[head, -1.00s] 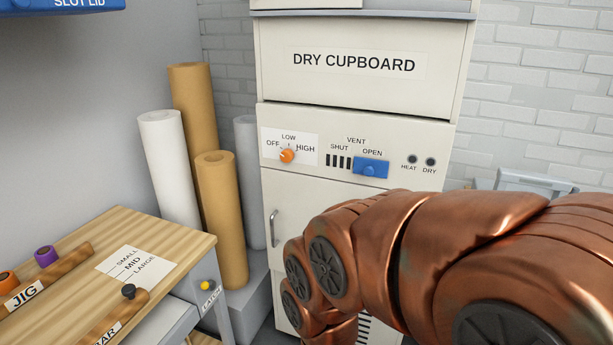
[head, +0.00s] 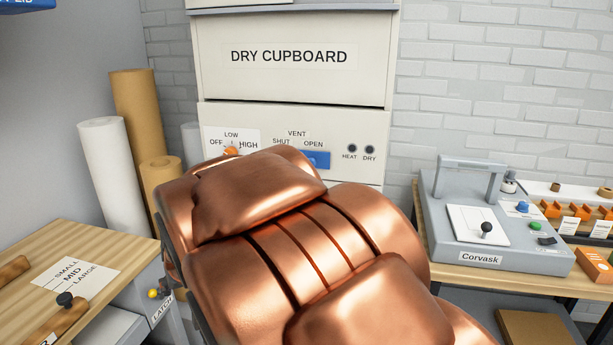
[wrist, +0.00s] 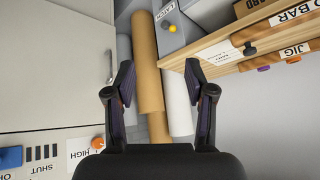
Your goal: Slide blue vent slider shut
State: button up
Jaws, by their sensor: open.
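The blue vent slider (head: 317,160) sits at the OPEN end of its track on the dry cupboard's (head: 290,87) front panel, its lower left part hidden behind my arm. In the wrist view the blue slider (wrist: 11,157) shows at the lower left edge, with the dark slots of the vent (wrist: 42,152) beside it uncovered. My gripper (wrist: 160,85) is open and empty, its fingers spread in front of the paper rolls, to one side of the slider and apart from it. The head view does not show my gripper; my arm hides it.
An orange knob (head: 231,151) is just left of the vent. Paper rolls (head: 112,175) stand left of the cupboard. A wooden bench (head: 100,235) is at the left. A grey Corvask machine (head: 450,240) stands on a table at the right.

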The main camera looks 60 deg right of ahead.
jog(key=w+d+r+m+t+h+b, duration=0.1)
jog(key=w+d+m+t+h+b, duration=0.3)
jog(key=d, duration=0.7)
jog(key=m+g+h+b, duration=0.3)
jog(key=m+g+h, duration=0.2)
jog(key=h, duration=0.6)
send_near(312, 161)
jog(key=d, duration=0.1)
jog(key=x, duration=0.7)
jog(key=shift+w+d+f+p, duration=0.15)
jog(key=shift+w+f+p, duration=0.15)
jog(key=shift+w, duration=0.2)
grip_shut()
